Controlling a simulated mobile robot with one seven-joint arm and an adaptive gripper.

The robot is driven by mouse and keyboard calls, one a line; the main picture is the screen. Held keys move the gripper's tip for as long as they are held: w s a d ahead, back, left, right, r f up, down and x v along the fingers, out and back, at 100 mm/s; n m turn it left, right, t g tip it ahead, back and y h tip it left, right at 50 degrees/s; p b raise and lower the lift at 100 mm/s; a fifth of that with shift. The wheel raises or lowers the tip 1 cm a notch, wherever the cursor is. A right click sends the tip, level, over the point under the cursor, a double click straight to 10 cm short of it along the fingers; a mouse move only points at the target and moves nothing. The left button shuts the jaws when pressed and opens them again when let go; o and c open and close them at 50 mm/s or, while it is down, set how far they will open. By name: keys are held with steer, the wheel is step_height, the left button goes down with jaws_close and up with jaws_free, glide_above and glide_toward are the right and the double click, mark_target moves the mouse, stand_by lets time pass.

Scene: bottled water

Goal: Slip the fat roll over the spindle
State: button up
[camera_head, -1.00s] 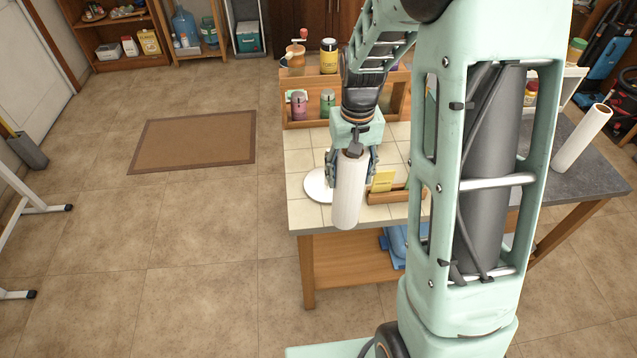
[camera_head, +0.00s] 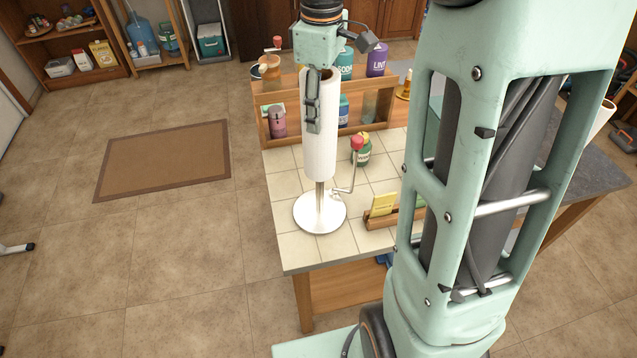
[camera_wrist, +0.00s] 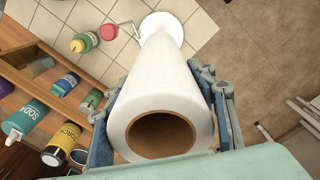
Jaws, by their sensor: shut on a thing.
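The fat white roll (camera_head: 321,150) is upright in my gripper (camera_head: 316,118), whose fingers are closed on its sides in its upper half. Below it stands a round white base (camera_head: 320,213) with a thin metal spindle (camera_head: 319,196). The spindle's lower part shows between the roll's bottom and the base; the roll hides the rest, and I cannot fully tell whether it is inside the core. In the wrist view the roll's brown core (camera_wrist: 163,134) opens towards me, dark inside, with the white base (camera_wrist: 168,24) beyond its far end.
A bent side wire with a red knob (camera_head: 357,143) rises beside the roll. A green jar (camera_head: 362,155), a wooden rack (camera_head: 270,125) with bottles and a yellow card (camera_head: 383,204) stand on the tiled table. Another white roll (camera_head: 602,117) stands at the right.

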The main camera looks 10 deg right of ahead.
mark_target(321, 165)
step_height(321, 165, down, 16)
steer(key=shift+f+p, duration=0.15)
steer(key=shift+p, duration=0.25)
steer(key=shift+f, duration=0.1)
steer(key=o, duration=1.6)
step_height(321, 165, up, 12)
steer(key=shift+r+b, duration=0.15)
steer(key=shift+b, duration=0.2)
